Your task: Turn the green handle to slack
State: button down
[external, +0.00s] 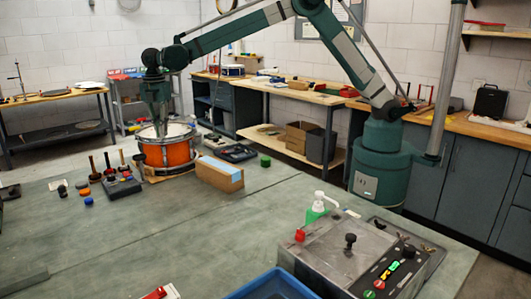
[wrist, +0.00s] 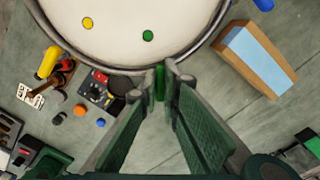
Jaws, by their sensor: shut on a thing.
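The orange drum (external: 176,152) stands on the bench with its pale head facing up. In the wrist view, the drum's white head (wrist: 115,28) carries a yellow dot and a green dot, and its metal rim curves below them. My gripper (wrist: 162,88) is at the rim, by the green dot's side. Its fingertips are shut on the green handle (wrist: 160,80), a narrow upright strip between them. In the external view, my gripper (external: 159,128) points down at the drum's near rim. The handle is too small to make out there.
A cardboard block with a blue top (external: 222,171) stands close right of the drum. Several knobs and small tools (external: 107,172) stand to the left. A grey control box (external: 350,252) and a blue bin (external: 270,285) are at the front. The bench middle is clear.

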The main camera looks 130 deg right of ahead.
jog(key=n, duration=0.4)
jog(key=shift+n, duration=2.3)
jog(key=c, duration=2.6)
grip_release()
jog(key=shift+o, duration=0.2)
jog(key=shift+r, duration=0.15)
notch_tip(320, 180, up, 12)
